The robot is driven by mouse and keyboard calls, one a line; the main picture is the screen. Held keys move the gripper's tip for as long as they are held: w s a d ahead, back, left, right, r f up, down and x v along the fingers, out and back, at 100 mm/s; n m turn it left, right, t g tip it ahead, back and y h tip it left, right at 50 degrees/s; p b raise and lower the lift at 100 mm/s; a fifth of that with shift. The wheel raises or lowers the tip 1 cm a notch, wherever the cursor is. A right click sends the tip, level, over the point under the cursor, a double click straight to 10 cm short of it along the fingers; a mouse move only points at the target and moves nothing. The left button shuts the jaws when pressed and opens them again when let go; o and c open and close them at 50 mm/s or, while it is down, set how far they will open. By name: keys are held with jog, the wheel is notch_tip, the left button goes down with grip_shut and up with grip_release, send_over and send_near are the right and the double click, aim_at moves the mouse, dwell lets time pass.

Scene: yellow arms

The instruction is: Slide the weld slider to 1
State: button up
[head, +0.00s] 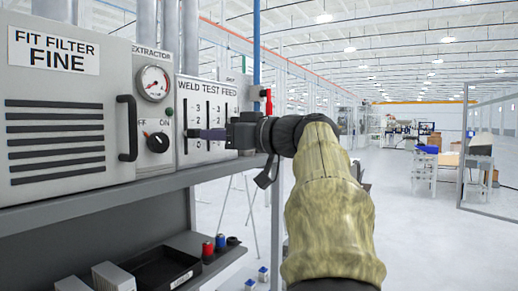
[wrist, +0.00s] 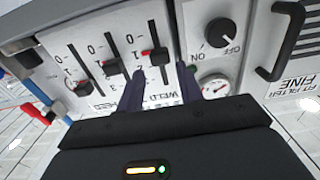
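The weld slider (wrist: 155,57) is a dark knob with a red mark on the WELD track of a white panel (head: 208,92). In the wrist view the panel appears upside down, and the red mark sits near what looks like the 1; the digits are small. My gripper (head: 208,134) is at the lower part of the panel. In the wrist view its two dark purple fingers (wrist: 161,75) are apart, with the weld knob between and just beyond their tips. Contact cannot be told. In the head view the gripper hides the lower scale and the knob.
The TEST slider (wrist: 112,68) and FEED slider (wrist: 83,87) sit beside the weld track. The extractor dial (head: 158,142) and gauge (head: 153,83) are to the left. A grey shelf (head: 110,196) runs below, and a red-handled valve (head: 267,98) stands right of the panel.

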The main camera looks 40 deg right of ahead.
jog(key=b+v, duration=0.3)
jog(key=v, duration=0.7)
